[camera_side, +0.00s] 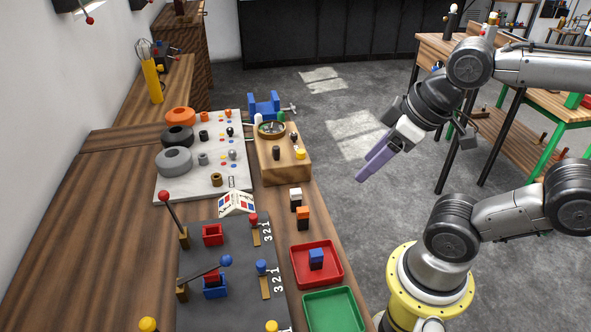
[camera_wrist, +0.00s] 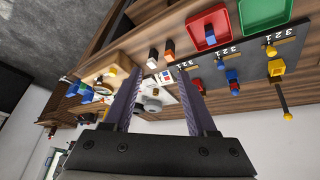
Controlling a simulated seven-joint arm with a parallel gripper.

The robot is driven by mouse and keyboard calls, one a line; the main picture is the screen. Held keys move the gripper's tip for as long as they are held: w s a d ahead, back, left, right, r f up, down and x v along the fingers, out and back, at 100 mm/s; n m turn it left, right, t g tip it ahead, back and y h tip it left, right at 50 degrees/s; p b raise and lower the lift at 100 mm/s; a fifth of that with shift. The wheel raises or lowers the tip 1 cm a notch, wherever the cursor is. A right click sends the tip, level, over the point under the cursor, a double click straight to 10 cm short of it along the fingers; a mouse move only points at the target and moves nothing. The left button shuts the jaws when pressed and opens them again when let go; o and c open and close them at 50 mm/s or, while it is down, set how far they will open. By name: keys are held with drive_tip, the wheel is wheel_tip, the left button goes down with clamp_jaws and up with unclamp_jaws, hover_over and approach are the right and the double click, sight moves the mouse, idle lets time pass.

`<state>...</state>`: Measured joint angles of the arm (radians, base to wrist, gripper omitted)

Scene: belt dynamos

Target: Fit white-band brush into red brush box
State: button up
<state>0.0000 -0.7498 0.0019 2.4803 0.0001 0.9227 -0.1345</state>
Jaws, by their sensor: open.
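The white-band brush (camera_side: 296,200) is a small dark block with a white top, upright on the wooden table near its right edge. It also shows in the wrist view (camera_wrist: 153,58), between the fingers as seen. The red brush box (camera_side: 212,235) is a small red holder on the dark mat; its inside is too small to make out. It also shows in the wrist view (camera_wrist: 197,86). My gripper (camera_side: 366,173), with purple fingers, is open and empty, high up and right of the table. Its fingers (camera_wrist: 160,75) touch nothing.
An orange-topped brush (camera_side: 303,217) stands close to the white-band one. A red tray (camera_side: 338,275) holds a blue block; a green tray (camera_side: 333,310) is nearer. A red-knobbed lever (camera_side: 169,205) stands by the red box. A blue-knobbed lever (camera_side: 206,273) reaches over the blue box (camera_side: 215,291).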

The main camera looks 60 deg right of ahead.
drive_tip(key=w+r+n+g, duration=0.1)
drive_tip(key=w+r+n, duration=0.2)
drive_tip(key=w+n, duration=0.15)
drive_tip(key=n+g, duration=0.3)
drive_tip(key=g, duration=0.1)
hover_over(295, 191)
wheel_tip(295, 191, down, 7)
drive_tip(key=shift+g, duration=0.3)
wheel_tip(295, 191, down, 14)
drive_tip(key=shift+s+f, duration=0.1)
clamp_jaws()
drive_tip(key=shift+c, duration=1.6)
unclamp_jaws()
drive_tip(key=shift+r, duration=0.3)
